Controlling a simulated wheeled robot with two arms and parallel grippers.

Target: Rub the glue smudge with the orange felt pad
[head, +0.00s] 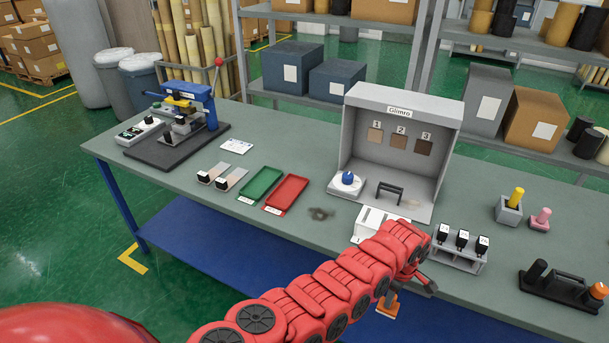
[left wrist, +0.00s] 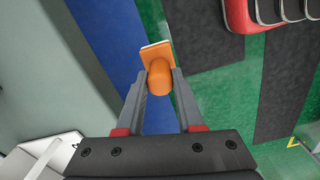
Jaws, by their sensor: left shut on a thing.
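The glue smudge (head: 320,214) is a dark grey-brown patch on the green-grey bench top, right of the red tray. My left gripper (head: 393,290) hangs at the bench's front edge, to the right of and nearer than the smudge. It is shut on the orange felt pad (head: 387,307). In the left wrist view the pad (left wrist: 156,54) sits beyond the fingertips, with its rounded orange handle between the fingers (left wrist: 159,88). The pad is apart from the smudge. My right gripper is not in view.
A green tray (head: 260,184) and a red tray (head: 286,193) lie left of the smudge. A grey booth (head: 448,135) with a blue-knobbed dial (head: 347,184) stands behind. A bottle rack (head: 457,259) and a black holder (head: 560,291) stand right. Bare bench surrounds the smudge's front.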

